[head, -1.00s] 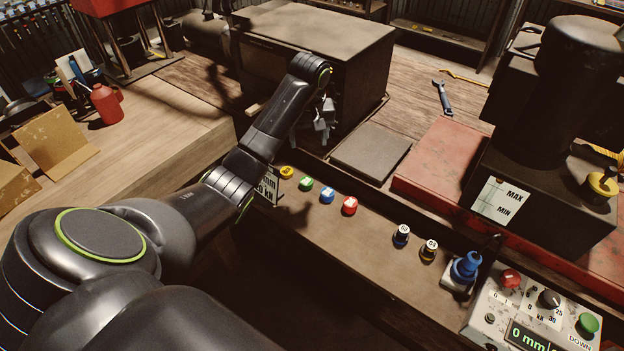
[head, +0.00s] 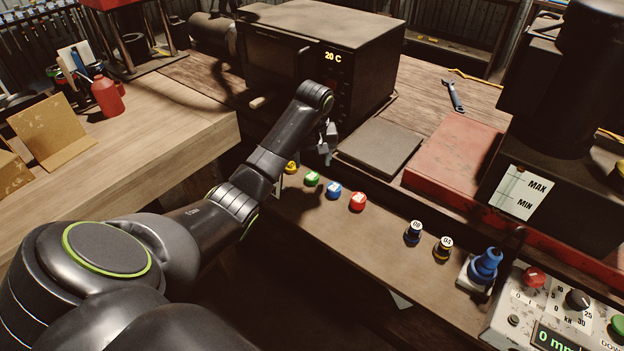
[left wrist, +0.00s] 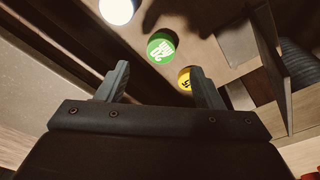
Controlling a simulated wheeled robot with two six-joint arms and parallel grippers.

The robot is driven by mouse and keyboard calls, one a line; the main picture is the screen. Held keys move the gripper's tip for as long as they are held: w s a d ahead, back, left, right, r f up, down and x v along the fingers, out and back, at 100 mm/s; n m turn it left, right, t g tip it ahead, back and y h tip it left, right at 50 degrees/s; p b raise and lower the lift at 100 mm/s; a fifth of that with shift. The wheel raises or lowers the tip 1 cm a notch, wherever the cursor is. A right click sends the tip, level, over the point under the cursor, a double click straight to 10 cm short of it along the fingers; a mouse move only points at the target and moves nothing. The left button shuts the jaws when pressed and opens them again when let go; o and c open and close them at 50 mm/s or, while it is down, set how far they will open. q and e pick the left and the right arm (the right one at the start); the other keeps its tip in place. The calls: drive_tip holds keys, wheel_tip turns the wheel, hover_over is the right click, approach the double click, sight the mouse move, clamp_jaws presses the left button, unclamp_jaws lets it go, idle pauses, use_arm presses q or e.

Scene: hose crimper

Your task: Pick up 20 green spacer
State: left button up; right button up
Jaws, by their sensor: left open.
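The green spacer (head: 312,179) stands on the narrow bench ledge, between the yellow spacer (head: 291,167) and the blue spacer (head: 334,190). In the left wrist view the green spacer (left wrist: 162,46) shows its white-marked top, beyond and roughly between the fingertips. My left gripper (head: 327,148) is open and empty above the ledge, near the green and yellow spacers; its two fingers are spread in the left wrist view (left wrist: 160,72). The yellow spacer (left wrist: 185,79) is partly hidden by the right-hand finger there. My right gripper is not in view.
A red spacer (head: 358,201) and two dark numbered pieces (head: 413,231) stand farther right on the ledge. A blue joystick (head: 485,265) and control panel (head: 545,310) are at lower right. A dark oven (head: 318,55) stands behind my gripper.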

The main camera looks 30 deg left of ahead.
sight(312, 176)
use_arm(q)
drive_tip(key=shift+f, duration=0.55)
drive_tip(key=f, duration=0.2)
drive_tip(key=f+p, duration=0.1)
drive_tip(key=f, duration=0.1)
drive_tip(key=shift+w+a+f, duration=0.15)
drive_tip(key=shift+a+f, duration=0.05)
drive_tip(key=shift+c, duration=0.2)
